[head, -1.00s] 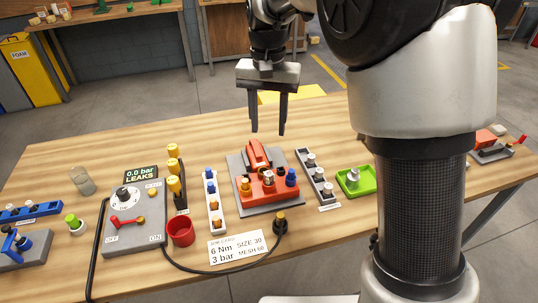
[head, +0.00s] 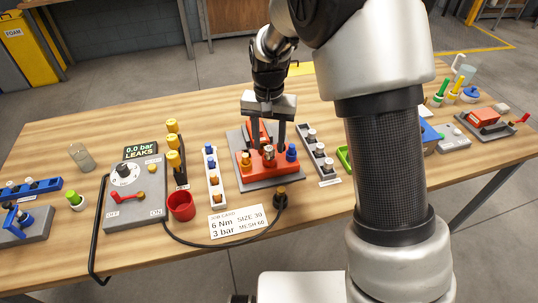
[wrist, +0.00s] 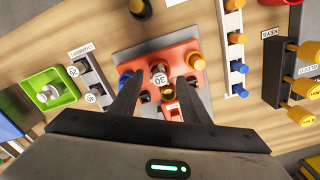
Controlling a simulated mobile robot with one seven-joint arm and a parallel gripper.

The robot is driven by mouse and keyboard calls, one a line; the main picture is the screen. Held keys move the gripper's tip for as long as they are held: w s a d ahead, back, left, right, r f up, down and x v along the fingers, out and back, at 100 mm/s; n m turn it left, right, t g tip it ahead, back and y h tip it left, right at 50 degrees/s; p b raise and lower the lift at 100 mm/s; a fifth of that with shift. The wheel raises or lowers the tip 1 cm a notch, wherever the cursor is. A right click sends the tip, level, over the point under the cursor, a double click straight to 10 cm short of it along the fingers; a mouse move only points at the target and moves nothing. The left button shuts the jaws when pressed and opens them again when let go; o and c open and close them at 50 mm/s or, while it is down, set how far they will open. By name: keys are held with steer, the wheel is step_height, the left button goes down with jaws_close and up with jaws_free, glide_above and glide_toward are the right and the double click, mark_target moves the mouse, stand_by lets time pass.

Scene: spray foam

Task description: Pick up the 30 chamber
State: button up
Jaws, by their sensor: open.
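The 30 chamber (wrist: 160,82), a small metal piece with a white "30" label, stands upright in the red fixture (wrist: 200,88) on a grey base plate. In the head view the chamber (head: 268,153) sits between the fixture's orange and blue knobs. My gripper (head: 267,148) is open over the fixture, pointing down. In the wrist view its fingers (wrist: 157,76) lie on either side of the chamber, with visible gaps. Contact cannot be told. The chamber rack (wrist: 92,80) holds pieces labelled 20 and 40.
A green tray (wrist: 72,94) lies beyond the chamber rack. A rack of blue and orange pieces (head: 213,180) stands left of the fixture, close to it. A red cup (head: 181,207), yellow-topped keys (head: 174,158) and a control box (head: 134,195) are further left. A cable runs in front.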

mark_target(269, 155)
steer(key=shift+f, duration=1.4)
jaws_close()
